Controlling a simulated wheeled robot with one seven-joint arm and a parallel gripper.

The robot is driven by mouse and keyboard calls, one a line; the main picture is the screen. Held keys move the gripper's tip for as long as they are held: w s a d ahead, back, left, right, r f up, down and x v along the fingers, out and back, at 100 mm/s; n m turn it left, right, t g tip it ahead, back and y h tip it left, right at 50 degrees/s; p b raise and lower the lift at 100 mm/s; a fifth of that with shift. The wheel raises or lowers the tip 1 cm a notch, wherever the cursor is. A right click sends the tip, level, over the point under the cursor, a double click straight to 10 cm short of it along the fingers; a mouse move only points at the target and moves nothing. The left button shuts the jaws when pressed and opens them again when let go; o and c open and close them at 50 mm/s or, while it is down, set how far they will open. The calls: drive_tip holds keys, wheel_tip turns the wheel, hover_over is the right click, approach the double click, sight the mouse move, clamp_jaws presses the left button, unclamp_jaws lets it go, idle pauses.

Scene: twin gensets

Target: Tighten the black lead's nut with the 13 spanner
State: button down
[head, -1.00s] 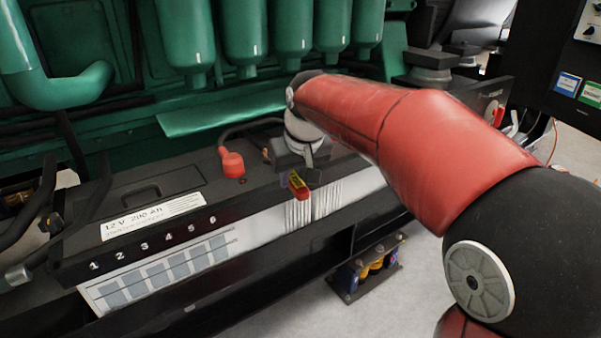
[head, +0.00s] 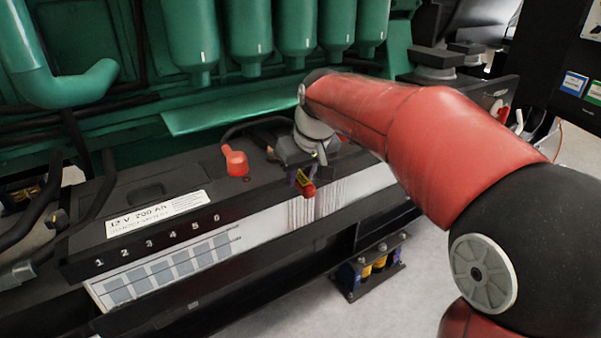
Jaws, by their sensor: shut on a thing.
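A black lead (head: 250,126) runs over the battery top toward my gripper. Its nut is hidden behind my gripper and wrist, so I cannot tell whether the spanner touches it.
A red terminal cap (head: 235,161) stands on the battery just left of my gripper. The green engine (head: 230,90) with its hanging cylinders rises close behind. A bracket with yellow and blue parts (head: 372,268) sits below right. Grey floor (head: 300,318) is open in front.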

drive_tip(key=shift+a+r, duration=0.1)
drive_tip(key=shift+a, duration=0.2)
drive_tip(key=shift+w+d+n, duration=0.1)
drive_tip(key=shift+d+n, duration=0.05)
drive_tip(key=shift+n, duration=0.15)
drive_tip(key=shift+d, duration=0.1)
drive_tip(key=shift+w+d+n+y, duration=0.2)
drive_tip(key=shift+n+y, duration=0.1)
drive_tip(key=shift+d+p, duration=0.1)
drive_tip(key=shift+p, duration=0.2)
drive_tip(key=shift+w+d, duration=0.15)
drive_tip(key=c, duration=1.6)
unclamp_jaws()
drive_tip(key=shift+c, duration=0.2)
clamp_jaws()
